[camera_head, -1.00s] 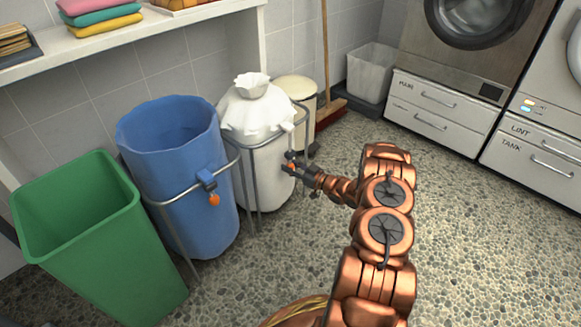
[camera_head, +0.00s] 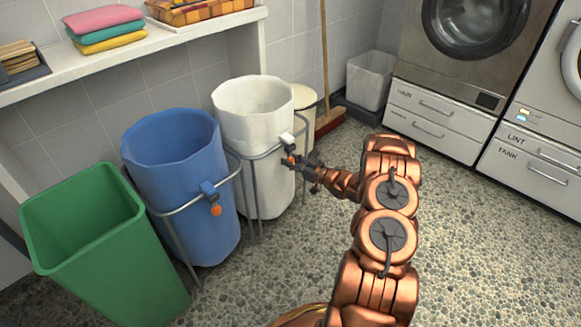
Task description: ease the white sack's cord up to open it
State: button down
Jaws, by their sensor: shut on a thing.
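The white sack (camera_head: 258,112) stands upright in a grey metal frame, right of the blue sack. Its mouth is open and round, and I see its inner wall. A white cord lock (camera_head: 287,139) sits at the sack's front right side, near the rim. Just below it is an orange toggle (camera_head: 291,159). My gripper (camera_head: 293,160) reaches in from the right and is shut on the orange toggle. The cord itself is too small to make out.
The open blue sack (camera_head: 178,160), with its own orange toggle, and a green bin (camera_head: 85,245) stand to the left. A cream bin (camera_head: 304,104) and a broom (camera_head: 326,110) are behind. Washing machines line the right. The speckled floor is clear.

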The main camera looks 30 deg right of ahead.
jog(key=shift+r, duration=0.7)
jog(key=c, duration=0.8)
grip_release()
jog(key=v, duration=1.2)
jog(key=shift+f, duration=0.1)
